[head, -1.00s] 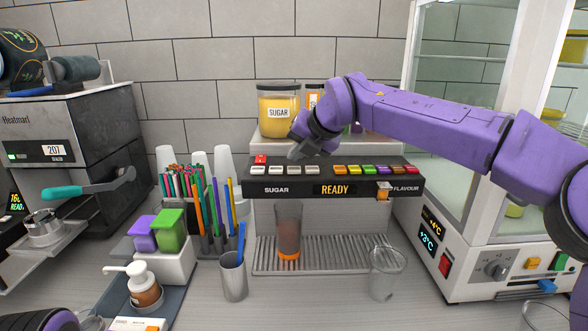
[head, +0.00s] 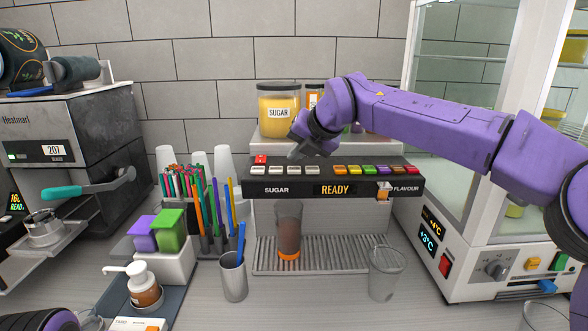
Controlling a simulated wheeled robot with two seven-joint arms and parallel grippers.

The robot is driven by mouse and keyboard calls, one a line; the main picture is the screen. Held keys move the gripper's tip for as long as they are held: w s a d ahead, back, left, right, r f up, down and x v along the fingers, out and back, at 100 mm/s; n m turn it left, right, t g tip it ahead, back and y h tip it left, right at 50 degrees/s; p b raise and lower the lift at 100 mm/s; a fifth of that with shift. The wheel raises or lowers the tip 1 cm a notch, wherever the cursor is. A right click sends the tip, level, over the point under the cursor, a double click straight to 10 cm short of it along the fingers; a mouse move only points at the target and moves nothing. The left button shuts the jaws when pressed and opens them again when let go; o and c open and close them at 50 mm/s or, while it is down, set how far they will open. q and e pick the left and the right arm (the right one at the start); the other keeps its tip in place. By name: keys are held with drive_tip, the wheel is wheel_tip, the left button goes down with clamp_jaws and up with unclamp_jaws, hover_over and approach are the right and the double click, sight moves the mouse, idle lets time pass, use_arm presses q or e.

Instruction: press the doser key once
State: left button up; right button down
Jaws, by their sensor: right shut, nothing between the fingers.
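The doser's dark key panel (head: 326,189) reads READY, with SUGAR at its left and FLAVOUR at its right. Several pale keys (head: 275,171) sit on the sugar side and several coloured keys (head: 368,169) on the flavour side. My right gripper (head: 292,154) is shut and empty, just above and behind the pale keys; I cannot tell whether it touches one. A cup with dark content and an orange base (head: 289,231) stands on the ribbed drip tray (head: 340,262) under the panel. My left gripper is out of view; only part of my left arm shows at lower left.
A sugar jar (head: 279,110) stands on the shelf behind the panel. An empty clear cup (head: 386,272) stands at the tray's front right. Straws (head: 187,185) and a spoon cup (head: 233,276) are left. The sealer (head: 80,140) and a glass cabinet (head: 470,240) flank the doser.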

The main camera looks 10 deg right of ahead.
sight(297, 169)
drive_tip(key=shift+f+b, duration=0.4)
drive_tip(key=shift+f+b, duration=0.45)
drive_tip(key=shift+f, duration=0.05)
idle(0.6)
drive_tip(key=shift+r, duration=0.15)
drive_tip(key=shift+r+p, duration=0.75)
wheel_tip(297, 169, up, 5)
drive_tip(key=p, duration=0.4)
drive_tip(key=shift+r, duration=0.1)
idle(2.8)
